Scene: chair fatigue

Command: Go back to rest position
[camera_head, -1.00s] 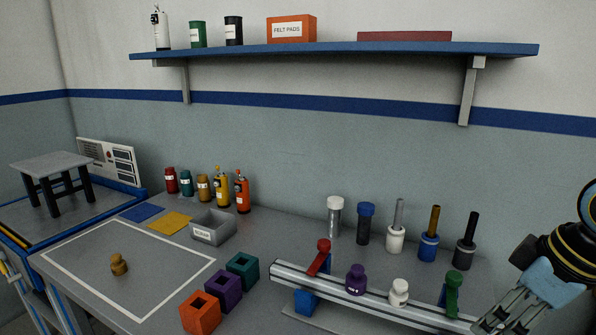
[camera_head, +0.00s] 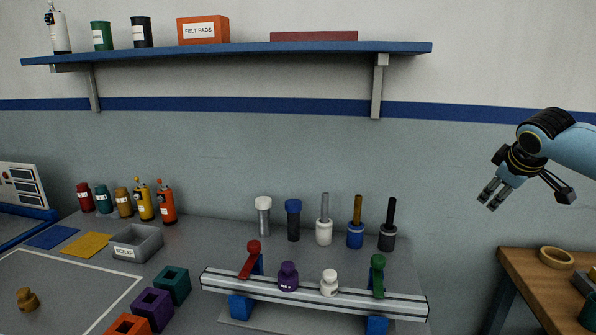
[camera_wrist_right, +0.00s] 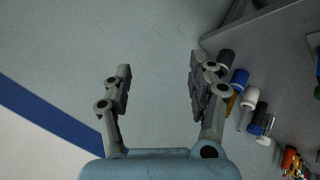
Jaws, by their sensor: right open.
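My right gripper (camera_head: 490,194) is at the right in the head view, raised in front of the wall and apart from everything. Its two fingers stand apart with nothing between them. In the right wrist view the gripper (camera_wrist_right: 160,85) shows its fingers wide apart, with bare wall behind them. My left gripper is not in view.
A grey workbench (camera_head: 190,285) holds a rail (camera_head: 310,292) with red and green clamps, several capped cylinders, bottles and coloured blocks. A blue shelf (camera_head: 240,52) hangs above. A wooden table (camera_head: 525,280) stands at the lower right, below my gripper. Air around the gripper is free.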

